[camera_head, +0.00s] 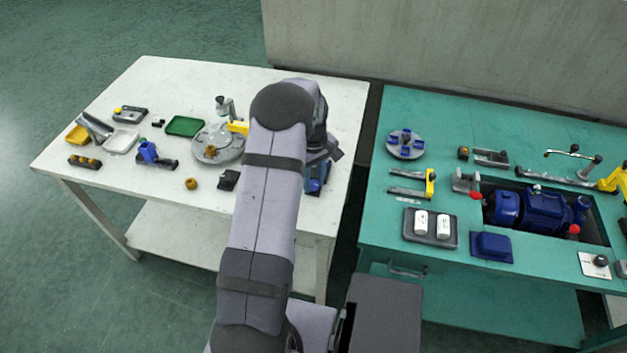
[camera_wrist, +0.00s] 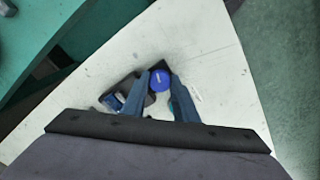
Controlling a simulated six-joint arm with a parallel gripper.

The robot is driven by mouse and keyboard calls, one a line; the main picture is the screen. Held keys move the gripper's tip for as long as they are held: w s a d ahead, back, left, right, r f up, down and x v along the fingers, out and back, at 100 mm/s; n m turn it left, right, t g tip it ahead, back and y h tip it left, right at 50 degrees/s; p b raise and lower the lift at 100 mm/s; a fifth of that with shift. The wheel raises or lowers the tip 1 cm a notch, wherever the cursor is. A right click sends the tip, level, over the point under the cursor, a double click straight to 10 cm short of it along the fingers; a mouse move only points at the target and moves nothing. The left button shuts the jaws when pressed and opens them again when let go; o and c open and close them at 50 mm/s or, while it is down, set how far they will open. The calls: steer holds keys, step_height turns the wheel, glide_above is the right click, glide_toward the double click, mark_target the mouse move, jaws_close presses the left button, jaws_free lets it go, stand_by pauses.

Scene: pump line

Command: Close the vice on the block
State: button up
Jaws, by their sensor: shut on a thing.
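The vice (camera_wrist: 122,88) is a small dark device with a round blue knob (camera_wrist: 160,80) on one end, on the white table near its edge in the wrist view. My gripper (camera_wrist: 159,82) has its two fingers on either side of the knob and is shut on it. A blue piece (camera_wrist: 114,101) shows at the vice's other end; I cannot tell whether it is the block or a jaw. In the head view the blue and dark vice (camera_head: 316,182) shows partly beside my arm. My fingertips there are mostly hidden.
The white table (camera_head: 120,180) also carries a grey round plate (camera_head: 232,152), a green tray (camera_head: 185,126), a small dark block (camera_head: 228,180) and a brass-coloured ball (camera_head: 191,184). A green bench (camera_head: 385,225) with a blue pump (camera_head: 535,208) stands to the right across a gap.

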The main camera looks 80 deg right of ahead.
steer(key=shift+d+r, duration=0.1)
stand_by(0.3)
steer(key=o, duration=1)
steer(key=shift+s, duration=0.1)
